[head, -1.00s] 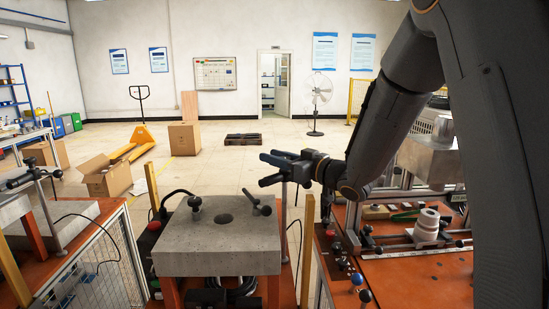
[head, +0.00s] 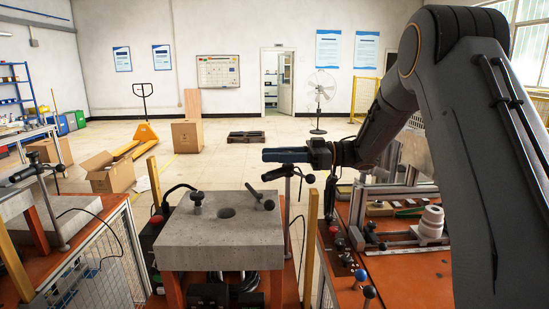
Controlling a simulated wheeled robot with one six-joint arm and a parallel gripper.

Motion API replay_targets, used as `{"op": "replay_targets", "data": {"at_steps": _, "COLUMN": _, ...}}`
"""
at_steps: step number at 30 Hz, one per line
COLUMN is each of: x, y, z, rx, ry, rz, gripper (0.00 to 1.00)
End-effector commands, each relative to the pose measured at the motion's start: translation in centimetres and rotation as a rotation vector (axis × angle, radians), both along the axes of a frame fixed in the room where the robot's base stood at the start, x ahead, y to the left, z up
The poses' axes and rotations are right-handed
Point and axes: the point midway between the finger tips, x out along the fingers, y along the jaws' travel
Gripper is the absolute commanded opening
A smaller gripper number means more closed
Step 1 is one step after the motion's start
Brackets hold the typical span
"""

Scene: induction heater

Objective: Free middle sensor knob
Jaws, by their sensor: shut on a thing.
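My gripper (head: 268,155) reaches in from the right and points left, just above the middle sensor stand. Its fingers show edge-on as one dark bar, closed together. The middle sensor's thin upright post (head: 288,192) stands at the right rear of the grey block, with a black clamp arm (head: 275,173) across its top. A dark rod with a rounded end (head: 258,197) slants down from it over the block. The middle sensor knob that the jaws grip is hidden by the fingers.
The grey block (head: 215,245) has a round hole and a small black peg. Another sensor stand (head: 50,200) is at the left. A white stepped part (head: 431,222) and small knobs stand on the orange bench at right. Yellow posts flank the block.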

Motion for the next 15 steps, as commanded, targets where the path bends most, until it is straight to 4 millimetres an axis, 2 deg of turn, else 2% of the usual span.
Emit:
{"op": "replay_targets", "data": {"at_steps": 6, "x": -0.5, "y": 0.0, "z": -0.3, "rx": 0.001, "ry": -0.003, "rz": 0.179, "gripper": 0.05}}
{"op": "replay_targets", "data": {"at_steps": 15, "x": -1.2, "y": -0.2, "z": -0.1, "rx": 0.000, "ry": -0.002, "rz": 0.341, "gripper": 0.05}}
